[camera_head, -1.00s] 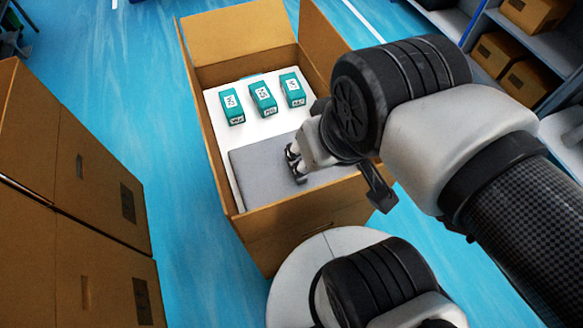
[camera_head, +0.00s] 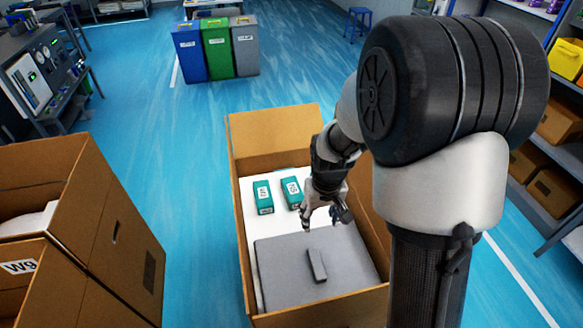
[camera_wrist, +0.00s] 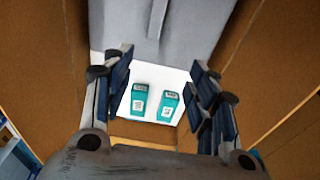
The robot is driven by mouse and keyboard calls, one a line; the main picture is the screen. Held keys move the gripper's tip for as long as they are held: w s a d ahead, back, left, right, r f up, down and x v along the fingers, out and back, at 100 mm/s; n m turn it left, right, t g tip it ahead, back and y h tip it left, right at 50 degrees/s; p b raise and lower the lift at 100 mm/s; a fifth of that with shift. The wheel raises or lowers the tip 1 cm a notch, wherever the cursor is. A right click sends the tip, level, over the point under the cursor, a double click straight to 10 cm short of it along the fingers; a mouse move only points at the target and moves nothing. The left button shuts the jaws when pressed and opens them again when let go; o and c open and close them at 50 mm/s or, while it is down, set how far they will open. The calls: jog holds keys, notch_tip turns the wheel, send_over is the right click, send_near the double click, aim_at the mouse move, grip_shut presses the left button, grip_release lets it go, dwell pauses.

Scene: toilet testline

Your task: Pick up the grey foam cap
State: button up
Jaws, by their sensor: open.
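The grey foam cap (camera_head: 280,281) is a flat slab in the near half of an open cardboard box (camera_head: 247,258). A raised grey bar, its handle (camera_head: 317,265), stands up in the middle of it. In the wrist view the cap (camera_wrist: 195,22) fills the top, with the handle (camera_wrist: 157,15) at the top edge. My gripper (camera_head: 322,219) is open and empty, pointing down above the box, just beyond the handle and apart from it. In the wrist view its fingers (camera_wrist: 160,60) are spread wide, with nothing between them.
Teal packs (camera_head: 263,197) stand in white foam (camera_head: 252,218) beyond the cap; my gripper may hide another. The box's upright flaps and walls surround the cap. Stacked cartons (camera_head: 120,235) stand at left, a shelf (camera_head: 545,140) at right, coloured bins (camera_head: 217,50) far back. Blue floor is clear between.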

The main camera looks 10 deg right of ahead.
jog(key=g+p, duration=0.1)
jog(key=p, duration=0.1)
send_near(317, 263)
notch_tip(317, 263, down, 4)
jog(key=b, duration=0.3)
jog(key=shift+s+d+f, duration=0.1)
jog(key=shift+d+f, duration=0.05)
jog(key=shift+f, duration=0.1)
jog(key=shift+w+f+b, duration=0.15)
jog(key=shift+f+b, duration=0.4)
jog(key=shift+f, duration=0.9)
jog(key=shift+w+f+b, duration=0.15)
jog(key=shift+f+b, duration=0.35)
jog(key=shift+f, duration=1)
jog(key=shift+r, duration=0.1)
grip_shut()
